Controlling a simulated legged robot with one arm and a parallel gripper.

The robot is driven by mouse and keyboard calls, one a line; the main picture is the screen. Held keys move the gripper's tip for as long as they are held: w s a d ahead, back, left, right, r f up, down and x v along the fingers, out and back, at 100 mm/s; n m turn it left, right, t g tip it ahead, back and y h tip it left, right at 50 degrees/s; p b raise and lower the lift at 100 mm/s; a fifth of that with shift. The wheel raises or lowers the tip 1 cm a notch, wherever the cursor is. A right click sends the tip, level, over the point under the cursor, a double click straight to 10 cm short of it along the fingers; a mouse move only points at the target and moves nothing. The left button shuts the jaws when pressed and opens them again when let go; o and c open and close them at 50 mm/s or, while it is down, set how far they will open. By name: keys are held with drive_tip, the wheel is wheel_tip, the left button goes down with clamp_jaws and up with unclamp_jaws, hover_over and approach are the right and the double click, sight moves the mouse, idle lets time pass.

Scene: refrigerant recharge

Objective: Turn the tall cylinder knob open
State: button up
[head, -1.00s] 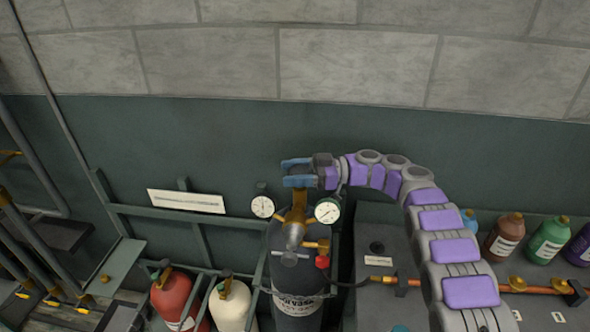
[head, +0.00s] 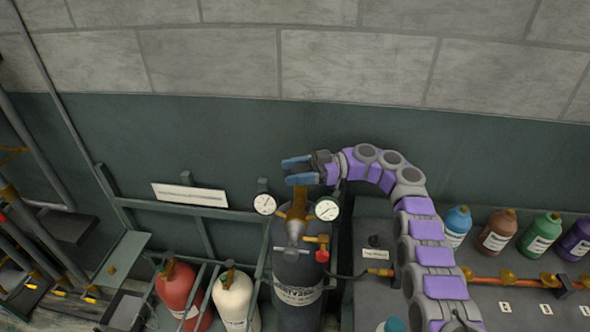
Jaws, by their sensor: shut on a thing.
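The tall cylinder (head: 297,272) is dark grey with a pale label band and stands upright in the rack at the lower middle. Brass valve fittings (head: 297,222) and two round white gauges rise from its top. My gripper (head: 299,171) is over the top of the valve, reaching in from the right, with its two blue fingers pointing left. It is shut on the knob at the valve top. The knob is mostly hidden by the fingers, so its turn angle cannot be told.
A red cylinder (head: 178,290) and a cream cylinder (head: 233,297) stand to the left in the green rack. One gauge (head: 327,209) is close below my wrist. A bench with several bottles and a copper pipe (head: 522,286) lies to the right. The wall behind is clear.

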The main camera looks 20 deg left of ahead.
drive_tip(key=shift+w+r, duration=0.15)
drive_tip(key=shift+r, duration=0.15)
drive_tip(key=o, duration=0.7)
drive_tip(key=shift+o, duration=1.4)
drive_tip(key=shift+w+a+f, duration=0.15)
drive_tip(key=shift+a+f, duration=0.05)
drive_tip(key=shift+o, duration=0.3)
drive_tip(key=shift+d+f, duration=0.1)
drive_tip(key=shift+f, duration=0.05)
